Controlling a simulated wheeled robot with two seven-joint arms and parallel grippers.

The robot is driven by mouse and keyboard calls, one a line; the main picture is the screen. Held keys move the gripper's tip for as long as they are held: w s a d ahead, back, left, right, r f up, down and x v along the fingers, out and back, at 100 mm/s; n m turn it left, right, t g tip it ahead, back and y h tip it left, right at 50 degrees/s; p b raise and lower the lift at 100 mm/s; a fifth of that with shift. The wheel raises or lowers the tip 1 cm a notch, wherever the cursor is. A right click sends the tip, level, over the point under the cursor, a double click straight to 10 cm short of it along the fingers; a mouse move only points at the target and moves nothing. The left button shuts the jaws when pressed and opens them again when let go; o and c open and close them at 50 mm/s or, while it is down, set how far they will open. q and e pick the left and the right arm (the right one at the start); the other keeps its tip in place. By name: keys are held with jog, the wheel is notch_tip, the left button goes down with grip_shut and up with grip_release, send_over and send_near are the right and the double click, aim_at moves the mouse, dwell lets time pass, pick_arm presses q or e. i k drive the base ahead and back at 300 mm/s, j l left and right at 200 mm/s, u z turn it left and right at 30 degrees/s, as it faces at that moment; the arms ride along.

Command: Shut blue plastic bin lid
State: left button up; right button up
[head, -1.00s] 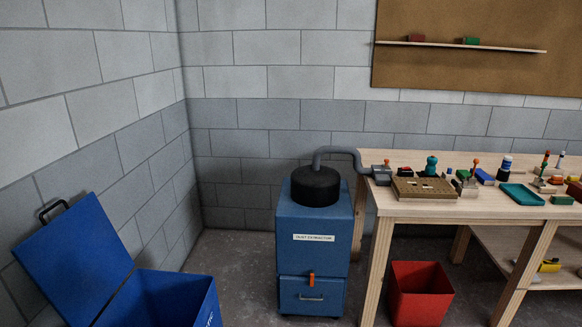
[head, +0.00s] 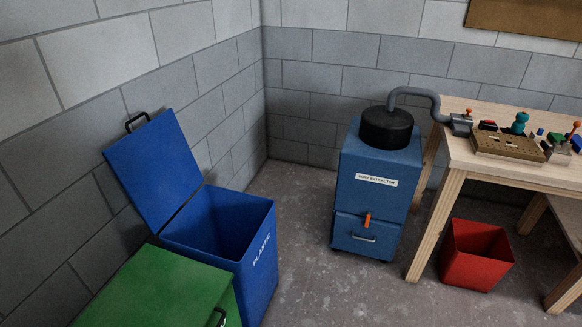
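The blue plastic bin (head: 248,265) stands at the lower left of the head view, with the word PLASTIC on its front. Its blue lid (head: 154,170) is open, tilted up and back toward the block wall on the left. A black handle (head: 136,121) sits on the lid's upper edge. The inside of the bin looks empty as far as it shows. Neither of my grippers shows in the head view.
A green bin (head: 160,285) with a closed lid stands against the blue bin's near side. A blue dust extractor (head: 376,195), a red bin (head: 477,256) and a wooden workbench (head: 500,170) stand to the right. Grey floor (head: 310,270) is clear between the blue bin and the extractor.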

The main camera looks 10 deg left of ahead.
aim_at(155, 166)
jog(key=u, duration=1.3)
